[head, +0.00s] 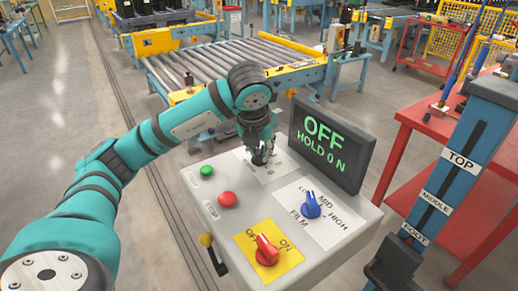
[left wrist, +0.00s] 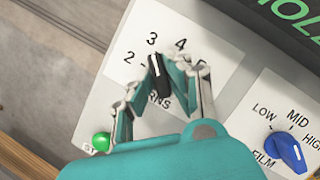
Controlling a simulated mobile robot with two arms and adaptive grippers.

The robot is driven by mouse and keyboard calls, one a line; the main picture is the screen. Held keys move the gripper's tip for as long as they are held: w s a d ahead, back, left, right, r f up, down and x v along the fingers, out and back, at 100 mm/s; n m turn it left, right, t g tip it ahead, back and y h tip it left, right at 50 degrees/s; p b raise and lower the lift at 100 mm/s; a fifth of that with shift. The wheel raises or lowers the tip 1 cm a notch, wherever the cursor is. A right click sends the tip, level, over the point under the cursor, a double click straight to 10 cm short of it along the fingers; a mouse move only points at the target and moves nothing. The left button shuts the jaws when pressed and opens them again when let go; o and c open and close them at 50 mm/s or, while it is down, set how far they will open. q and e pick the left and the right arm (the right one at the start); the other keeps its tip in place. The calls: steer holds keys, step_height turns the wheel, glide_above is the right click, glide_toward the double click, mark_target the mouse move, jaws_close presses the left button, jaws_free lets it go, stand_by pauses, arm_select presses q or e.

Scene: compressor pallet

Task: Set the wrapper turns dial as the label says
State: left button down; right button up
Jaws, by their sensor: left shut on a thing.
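The turns dial (left wrist: 158,84) is a small black knob with a white pointer line, on a white plate with the numbers 2, 3, 4 and a partly hidden 5. My left gripper (left wrist: 170,74) is shut on it from above. The pointer line points up, close to the 3. In the head view my left gripper (head: 260,157) comes down on the upper part of the grey control box and hides most of the dial and its plate (head: 278,172). No label stating a number of turns is readable. My right gripper is not in view.
The control box (head: 330,240) also has a green button (head: 207,171), a red button (head: 228,199), a blue film knob (head: 312,205) and a red switch (head: 266,250) on yellow. A screen (head: 328,146) reads OFF, HOLD 0 N. A blue post (head: 450,180) stands at right.

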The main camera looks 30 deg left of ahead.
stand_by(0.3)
arm_select(q)
steer(key=c, duration=1.3)
jaws_free()
steer(key=v, duration=1.2)
